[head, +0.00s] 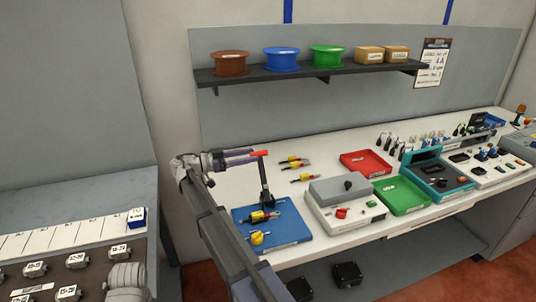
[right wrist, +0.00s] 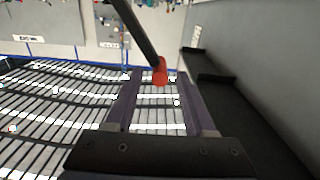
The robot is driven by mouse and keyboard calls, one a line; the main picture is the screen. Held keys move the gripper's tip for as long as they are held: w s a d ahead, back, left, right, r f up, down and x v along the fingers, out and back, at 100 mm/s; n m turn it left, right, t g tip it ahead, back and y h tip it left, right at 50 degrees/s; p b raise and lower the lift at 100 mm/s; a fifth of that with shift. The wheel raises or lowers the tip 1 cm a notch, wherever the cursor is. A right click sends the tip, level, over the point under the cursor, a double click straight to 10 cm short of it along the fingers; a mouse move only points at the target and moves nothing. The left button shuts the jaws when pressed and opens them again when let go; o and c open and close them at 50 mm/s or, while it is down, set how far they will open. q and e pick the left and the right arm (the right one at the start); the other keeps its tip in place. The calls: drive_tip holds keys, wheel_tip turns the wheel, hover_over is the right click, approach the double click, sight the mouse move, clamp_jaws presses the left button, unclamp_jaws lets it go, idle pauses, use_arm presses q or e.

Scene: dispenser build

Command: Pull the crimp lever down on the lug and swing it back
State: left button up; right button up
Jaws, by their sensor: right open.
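The crimp lever (head: 264,178) is a black bar with a red grip, standing nearly upright at the back of a blue board (head: 290,232). Its red grip also shows in the right wrist view (right wrist: 160,72). My right gripper (head: 258,154) reaches it from the left. Its jaws are open, with the red grip between or just at the fingertips; I cannot tell whether a finger touches it. A yellow and red piece (head: 260,216) lies at the lever's foot, probably the lug in the crimper; it is too small to tell. My left gripper is not in view.
A yellow knob-like piece (head: 258,237) sits at the board's front. To the right are a grey device (head: 345,212), a red tray (head: 366,163) and a green tray (head: 402,196). Loose yellow pieces (head: 294,162) lie behind. A shelf (head: 300,72) with spools hangs above.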

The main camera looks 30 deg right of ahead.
sight(268, 152)
drive_tip(key=x, duration=0.7)
drive_tip(key=shift+d, duration=0.2)
clamp_jaws()
idle(1.3)
